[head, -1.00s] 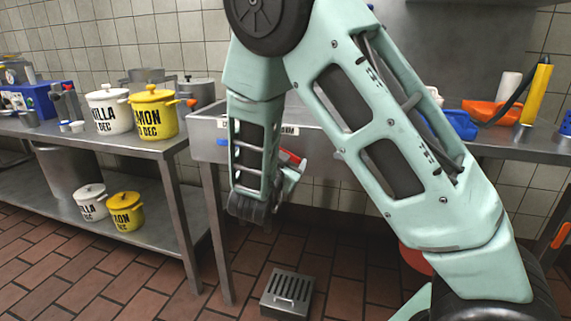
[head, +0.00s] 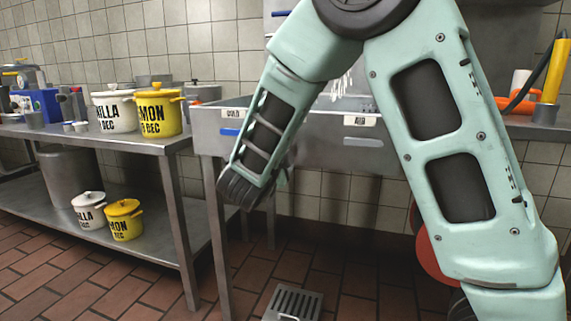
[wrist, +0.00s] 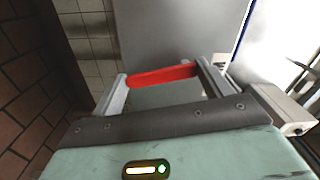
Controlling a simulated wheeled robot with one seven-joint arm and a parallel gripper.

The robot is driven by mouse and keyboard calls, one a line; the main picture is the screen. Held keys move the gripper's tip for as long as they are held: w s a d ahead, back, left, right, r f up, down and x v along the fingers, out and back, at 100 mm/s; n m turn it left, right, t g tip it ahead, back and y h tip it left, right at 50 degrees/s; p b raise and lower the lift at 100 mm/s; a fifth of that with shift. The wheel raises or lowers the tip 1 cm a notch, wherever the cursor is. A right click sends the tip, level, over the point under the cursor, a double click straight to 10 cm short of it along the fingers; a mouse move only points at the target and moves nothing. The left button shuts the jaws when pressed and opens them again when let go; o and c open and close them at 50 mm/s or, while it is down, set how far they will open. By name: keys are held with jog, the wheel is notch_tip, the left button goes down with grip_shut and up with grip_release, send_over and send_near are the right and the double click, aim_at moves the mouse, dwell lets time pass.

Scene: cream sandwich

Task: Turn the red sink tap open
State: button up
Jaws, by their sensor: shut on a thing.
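The red tap handle (wrist: 163,75) is a red bar in the wrist view. It lies between the two grey fingers of my gripper (wrist: 166,80), which is shut on it. In the head view my arm hides the red handle and most of my gripper at the front of the metal sink (head: 318,152). The "HOT" label (head: 360,121) is on the sink's front to the right of my forearm. White streaks of what looks like running water (head: 343,86) show above the basin.
A blue handle (head: 229,132) is under the "COLD" label (head: 234,114) at the sink's left. A steel table with a yellow pot (head: 157,112) and a white pot (head: 113,113) stands to the left. A grated metal box (head: 294,303) is on the floor.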

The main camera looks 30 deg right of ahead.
jog(key=shift+w+a+f+m+b, duration=0.2)
jog(key=shift+a+m+b, duration=0.05)
jog(key=shift+m+b, duration=0.75)
jog(key=o, duration=1.4)
jog(key=shift+r, duration=0.1)
jog(key=p+v, duration=0.4)
jog(key=v, duration=1.3)
jog(key=shift+s+a, duration=0.15)
jog(key=shift+s, duration=0.05)
